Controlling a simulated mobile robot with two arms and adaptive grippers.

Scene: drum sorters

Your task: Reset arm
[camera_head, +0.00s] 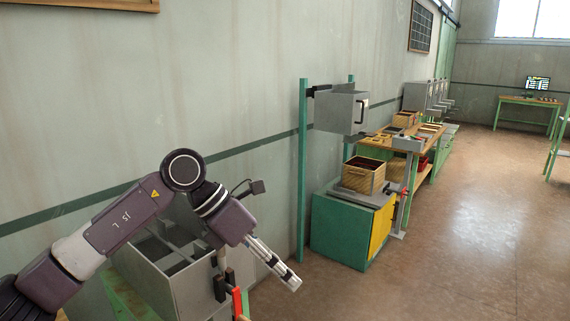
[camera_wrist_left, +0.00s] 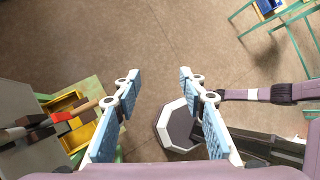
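My left arm comes in from the left in the head view, bent at the elbow. Its gripper (camera_head: 284,276) points down and to the right, beside a grey metal machine. In the left wrist view the left gripper (camera_wrist_left: 158,85) has its two blue-padded fingers apart, with nothing between them and bare floor beyond. My right gripper is not clearly seen; a purple arm link of mine shows at the right of the wrist view.
A grey machine (camera_head: 180,280) with a red and black handle stands close under my left arm. A yellow bin (camera_wrist_left: 82,130) shows in the wrist view. The floor (camera_head: 470,240) at right is clear.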

